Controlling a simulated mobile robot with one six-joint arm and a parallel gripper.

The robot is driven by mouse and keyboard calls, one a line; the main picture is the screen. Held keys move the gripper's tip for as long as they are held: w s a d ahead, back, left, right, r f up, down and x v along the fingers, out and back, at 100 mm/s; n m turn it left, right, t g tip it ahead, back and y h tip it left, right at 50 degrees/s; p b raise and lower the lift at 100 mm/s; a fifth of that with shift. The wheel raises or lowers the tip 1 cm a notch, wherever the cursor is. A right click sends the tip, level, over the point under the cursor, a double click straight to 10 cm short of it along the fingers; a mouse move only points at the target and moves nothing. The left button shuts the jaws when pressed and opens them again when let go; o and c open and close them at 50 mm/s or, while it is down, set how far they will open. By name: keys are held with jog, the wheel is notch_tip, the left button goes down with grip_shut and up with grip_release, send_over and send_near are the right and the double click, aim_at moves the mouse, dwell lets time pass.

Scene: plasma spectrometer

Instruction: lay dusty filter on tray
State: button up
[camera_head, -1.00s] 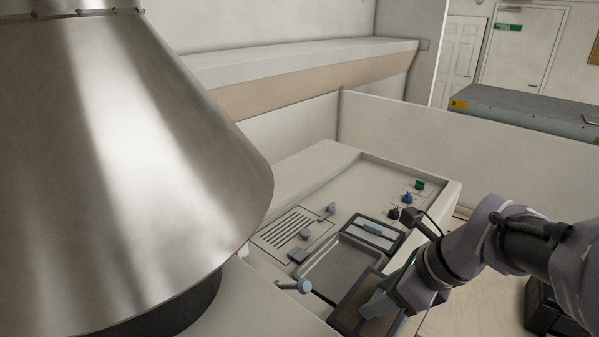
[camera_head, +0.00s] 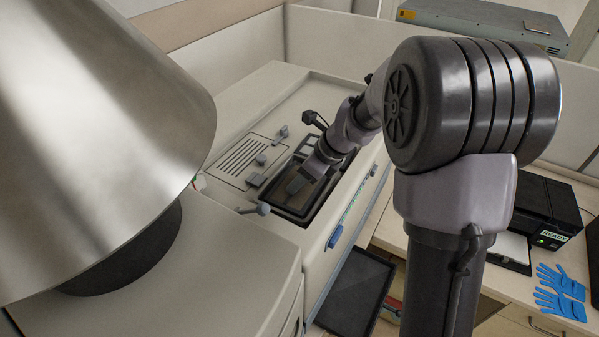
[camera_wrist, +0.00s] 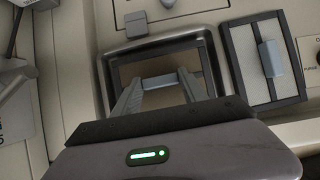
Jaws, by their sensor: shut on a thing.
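My gripper (camera_wrist: 158,84) is shut on the grey handle of the dusty filter (camera_wrist: 150,66), a brown panel in a dark frame. In the wrist view the filter lies within the outline of the metal tray (camera_wrist: 155,42), a shallow rectangle with rounded corners. I cannot tell whether it rests on the tray floor or hangs just above it. In the head view my gripper (camera_head: 298,186) points down over the tray area, and my arm hides part of it. A second filter, pale with a dark frame and a blue-grey handle (camera_wrist: 271,58), lies to the right in the wrist view.
A slotted vent (camera_head: 240,158) and small grey knobs are left of the tray. A large metal cone (camera_head: 110,130) stands at the left. A dark flat panel (camera_head: 355,292) is low at the front. A black device (camera_head: 545,205) and blue gloves (camera_head: 562,290) are at the right.

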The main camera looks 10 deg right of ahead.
jog(key=shift+w+f, duration=0.1)
jog(key=shift+f, duration=0.2)
jog(key=o, duration=1.4)
jog(key=v, duration=1.2)
jog(key=shift+r, duration=0.25)
